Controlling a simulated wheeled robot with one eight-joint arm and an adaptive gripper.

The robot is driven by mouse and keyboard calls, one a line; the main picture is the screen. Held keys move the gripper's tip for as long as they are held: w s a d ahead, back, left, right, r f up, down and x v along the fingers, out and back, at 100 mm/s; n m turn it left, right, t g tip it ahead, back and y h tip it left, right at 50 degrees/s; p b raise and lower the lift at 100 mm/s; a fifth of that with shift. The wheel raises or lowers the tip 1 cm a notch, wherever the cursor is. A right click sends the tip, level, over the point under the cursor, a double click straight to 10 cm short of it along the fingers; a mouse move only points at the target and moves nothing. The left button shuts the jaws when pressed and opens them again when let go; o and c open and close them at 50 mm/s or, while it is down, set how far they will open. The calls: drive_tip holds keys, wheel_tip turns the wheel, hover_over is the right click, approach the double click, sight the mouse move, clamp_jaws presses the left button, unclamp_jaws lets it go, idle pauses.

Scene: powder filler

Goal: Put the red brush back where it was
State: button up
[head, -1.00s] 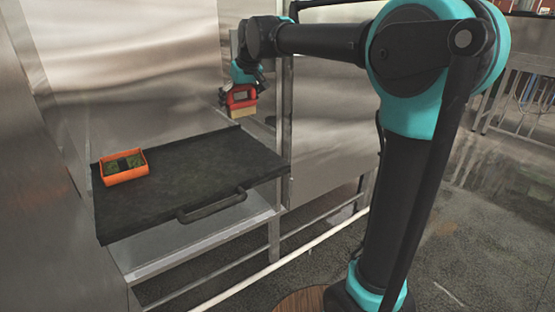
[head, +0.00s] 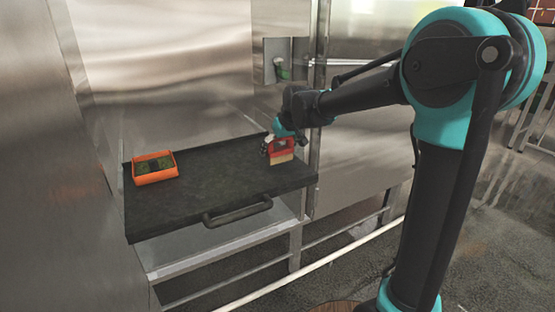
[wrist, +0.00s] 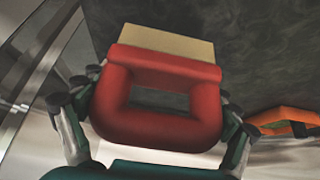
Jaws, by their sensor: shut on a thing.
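The red brush (head: 281,146) has a red loop handle and pale bristles. My gripper (head: 280,143) is shut on its handle. The brush is at the right back part of the dark tray (head: 215,193), bristles down. I cannot tell whether the bristles touch the tray. In the wrist view the brush (wrist: 160,127) fills the middle, with a finger of my gripper (wrist: 158,105) at each side of the handle and the bristles pointing toward the dark surface.
An orange box (head: 155,177) with dark green contents sits at the tray's left back. The tray has a dark front handle (head: 238,211). Steel walls stand at the left and behind. The middle of the tray is clear.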

drive_tip(key=shift+f, duration=2)
drive_tip(key=shift+f, duration=0.15)
drive_tip(key=o, duration=1.2)
drive_tip(key=v, duration=1.2)
drive_tip(key=s+d+f+m+h, duration=0.1)
drive_tip(key=s+d+f+m, duration=0.1)
drive_tip(key=s+d+f, duration=0.6)
drive_tip(key=s+d+f+m+h, duration=0.1)
drive_tip(key=s+d+f+m, duration=0.1)
drive_tip(key=s+d+f, duration=0.5)
drive_tip(key=s+d+f+m+h, duration=0.1)
drive_tip(key=s+d+f+m, duration=0.1)
drive_tip(key=s+d+f, duration=0.6)
drive_tip(key=shift+s+d+f+m+g, duration=0.35)
drive_tip(key=shift+s+m+g, duration=0.05)
drive_tip(key=shift+s, duration=0.05)
